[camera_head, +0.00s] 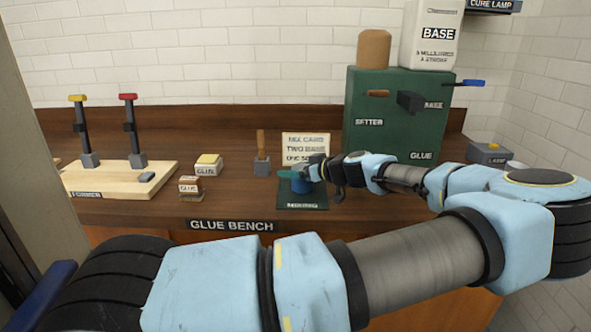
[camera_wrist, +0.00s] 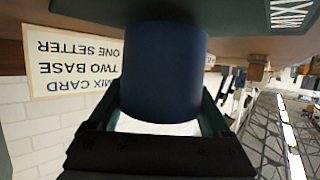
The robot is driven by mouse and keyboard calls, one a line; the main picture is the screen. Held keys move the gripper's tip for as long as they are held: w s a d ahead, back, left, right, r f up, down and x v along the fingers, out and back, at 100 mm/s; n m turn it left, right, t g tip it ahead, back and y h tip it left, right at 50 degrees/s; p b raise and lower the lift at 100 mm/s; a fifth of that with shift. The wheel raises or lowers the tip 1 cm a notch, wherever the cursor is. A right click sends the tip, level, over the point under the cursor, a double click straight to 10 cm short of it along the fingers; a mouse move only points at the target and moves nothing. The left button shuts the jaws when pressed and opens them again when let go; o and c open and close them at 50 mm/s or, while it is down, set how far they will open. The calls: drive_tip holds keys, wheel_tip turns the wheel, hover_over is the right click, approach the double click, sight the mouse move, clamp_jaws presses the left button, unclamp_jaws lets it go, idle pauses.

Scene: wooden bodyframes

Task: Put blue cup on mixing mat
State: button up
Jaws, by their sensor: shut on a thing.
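The blue cup (camera_head: 301,186) is at the dark green mixing mat (camera_head: 303,206) on the bench, over the mat's back part. My gripper (camera_head: 299,174) is shut on the cup, with its fingers on either side of it. In the wrist view, which is upside down, the blue cup (camera_wrist: 163,72) fills the space between the green fingers of my gripper (camera_wrist: 160,108). The mat (camera_wrist: 290,16) shows at the top right there. The cup's base meets or nearly meets the surface; I cannot tell whether it touches.
A mix card (camera_head: 306,146) stands behind the mat. A dark green dispenser box (camera_head: 380,120) stands at back right, with a white base container (camera_head: 432,35) on top. A small block with a wooden handle (camera_head: 262,165) and glue boxes (camera_head: 208,166) are left.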

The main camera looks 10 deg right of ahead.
drive_tip(key=shift+f, duration=0.4)
drive_tip(key=shift+f, duration=0.15)
drive_tip(key=o, duration=1.5)
drive_tip(key=shift+s+d+r, duration=0.2)
drive_tip(key=shift+d, duration=0.05)
drive_tip(key=b+v, duration=0.3)
drive_tip(key=v, duration=0.8)
drive_tip(key=shift+s+r+b, duration=0.15)
drive_tip(key=shift+b, duration=0.15)
